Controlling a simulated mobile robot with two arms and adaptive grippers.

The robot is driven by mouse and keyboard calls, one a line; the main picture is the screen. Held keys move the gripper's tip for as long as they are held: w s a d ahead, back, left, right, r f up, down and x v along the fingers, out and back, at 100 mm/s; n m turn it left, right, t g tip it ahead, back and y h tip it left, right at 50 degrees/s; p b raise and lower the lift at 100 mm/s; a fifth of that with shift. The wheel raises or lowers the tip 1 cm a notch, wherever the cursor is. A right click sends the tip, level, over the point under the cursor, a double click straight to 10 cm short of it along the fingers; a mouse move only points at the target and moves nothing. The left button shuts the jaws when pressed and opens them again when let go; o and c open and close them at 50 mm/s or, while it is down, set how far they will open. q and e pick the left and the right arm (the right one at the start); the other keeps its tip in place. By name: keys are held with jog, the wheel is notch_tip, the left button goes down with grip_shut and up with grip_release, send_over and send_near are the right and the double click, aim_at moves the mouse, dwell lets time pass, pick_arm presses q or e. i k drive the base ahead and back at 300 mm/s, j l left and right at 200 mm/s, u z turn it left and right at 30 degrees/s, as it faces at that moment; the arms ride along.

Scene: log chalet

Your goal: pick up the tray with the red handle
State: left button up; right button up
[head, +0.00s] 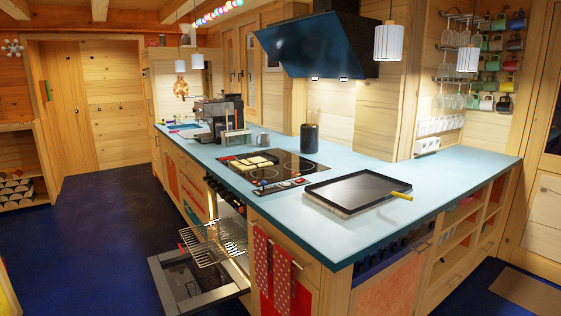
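A small dark tray with pale square pieces (253,162) sits on the black cooktop. No other red handle is clear to me. Neither of my grippers is in view.
The blue counter (450,166) is bare right of the dark tray. The oven door (200,284) hangs open low over the floor. Red towels (272,270) hang from the counter front. A black cylinder (309,138) and a coffee machine (217,114) stand behind. The blue floor (105,235) at left is clear.

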aim_at(247, 162)
jog(key=i+j+z, duration=0.55)
jog(key=j, duration=0.25)
jog(key=i+j+z, duration=0.25)
jog(key=j, duration=0.2)
